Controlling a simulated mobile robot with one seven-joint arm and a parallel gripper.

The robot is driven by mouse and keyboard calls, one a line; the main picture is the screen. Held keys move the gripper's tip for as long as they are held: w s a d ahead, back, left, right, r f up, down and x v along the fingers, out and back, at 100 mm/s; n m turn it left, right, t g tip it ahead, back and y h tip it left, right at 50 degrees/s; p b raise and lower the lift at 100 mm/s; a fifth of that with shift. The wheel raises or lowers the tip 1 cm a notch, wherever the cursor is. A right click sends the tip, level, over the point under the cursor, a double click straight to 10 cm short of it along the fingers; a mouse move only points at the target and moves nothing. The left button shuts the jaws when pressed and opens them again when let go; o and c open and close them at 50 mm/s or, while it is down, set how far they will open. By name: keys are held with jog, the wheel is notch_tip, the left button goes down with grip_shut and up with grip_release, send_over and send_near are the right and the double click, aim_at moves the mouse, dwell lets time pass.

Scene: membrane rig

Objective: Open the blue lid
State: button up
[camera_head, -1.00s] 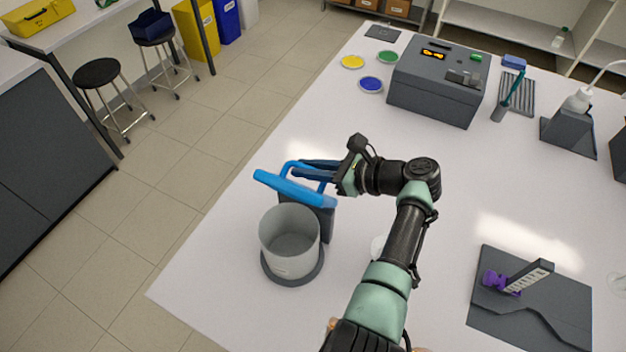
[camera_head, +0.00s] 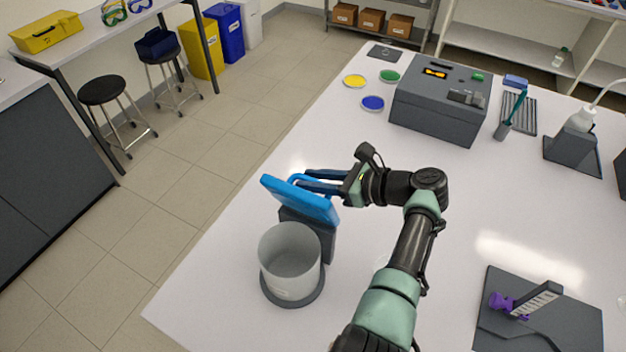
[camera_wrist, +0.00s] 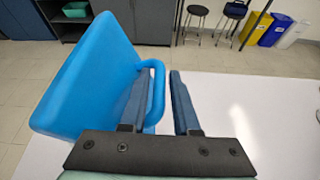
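The blue lid (camera_head: 302,200) stands steeply raised on a dark grey hinge block (camera_head: 328,240), its broad face toward the camera. Below it, the grey-white pot (camera_head: 291,262) is uncovered and looks empty. My gripper (camera_head: 312,181) is behind the lid, at its handle side. In the wrist view the lid (camera_wrist: 88,78) is at left, with its loop handle (camera_wrist: 157,90) reaching between my two fingers (camera_wrist: 160,98). The fingers are apart. One passes inside the loop, close to the bar; a gap shows between the bar and the other finger.
The pot stands on a round dark base (camera_head: 294,292) near the white table's (camera_head: 205,290) left edge. A grey instrument box (camera_head: 440,105) and coloured dishes (camera_head: 372,103) are at the back. A dark board with a purple clamp (camera_head: 503,302) is at right.

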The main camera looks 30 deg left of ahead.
jog(key=shift+d, duration=0.35)
jog(key=b+v, duration=0.3)
jog(key=v, duration=0.9)
jog(key=shift+r, duration=0.2)
